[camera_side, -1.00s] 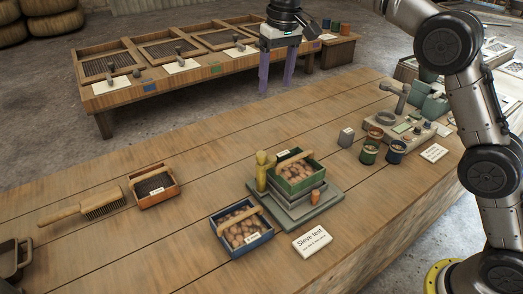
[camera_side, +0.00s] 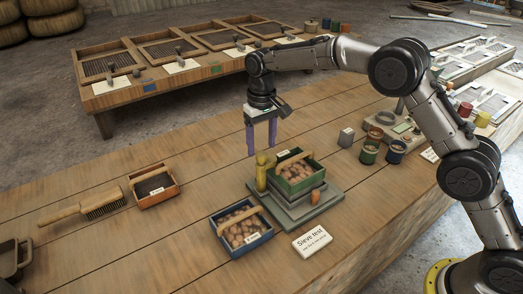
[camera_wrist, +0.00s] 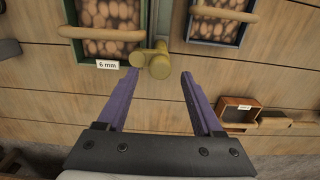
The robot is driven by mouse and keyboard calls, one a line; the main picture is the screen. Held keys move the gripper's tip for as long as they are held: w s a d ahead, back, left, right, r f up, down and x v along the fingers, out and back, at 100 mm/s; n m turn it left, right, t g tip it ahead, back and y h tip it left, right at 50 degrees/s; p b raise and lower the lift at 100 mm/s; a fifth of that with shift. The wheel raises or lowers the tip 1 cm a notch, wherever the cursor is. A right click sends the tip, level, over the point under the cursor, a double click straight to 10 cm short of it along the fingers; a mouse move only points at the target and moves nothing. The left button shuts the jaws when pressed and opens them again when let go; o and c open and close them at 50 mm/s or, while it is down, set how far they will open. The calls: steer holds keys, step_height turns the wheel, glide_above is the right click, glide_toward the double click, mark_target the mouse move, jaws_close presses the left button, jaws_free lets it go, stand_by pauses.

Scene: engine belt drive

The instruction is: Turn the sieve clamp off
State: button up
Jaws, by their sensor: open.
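The sieve clamp (camera_side: 262,172) is a yellow upright post with a short handle on top, standing at the back left of the grey sieve stand (camera_side: 330,193). In the wrist view the yellow clamp (camera_wrist: 158,65) shows from above, its handle pointing left toward the green tray. A green tray (camera_side: 318,182) of round brown pieces sits on the stand beside it. My gripper (camera_side: 261,149) is open and empty, fingers down, just above and behind the clamp. In the wrist view the purple fingertips (camera_wrist: 160,76) lie on either side of the clamp in the picture, with no contact visible.
A blue tray (camera_side: 269,237) of brown pieces is in front of the stand, beside a "Sieve test" card (camera_side: 312,241). An orange tray (camera_side: 175,194) and a brush (camera_side: 103,205) lie left.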

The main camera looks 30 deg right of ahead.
mark_target(267, 170)
steer(key=shift+f, duration=1.45)
jaws_close()
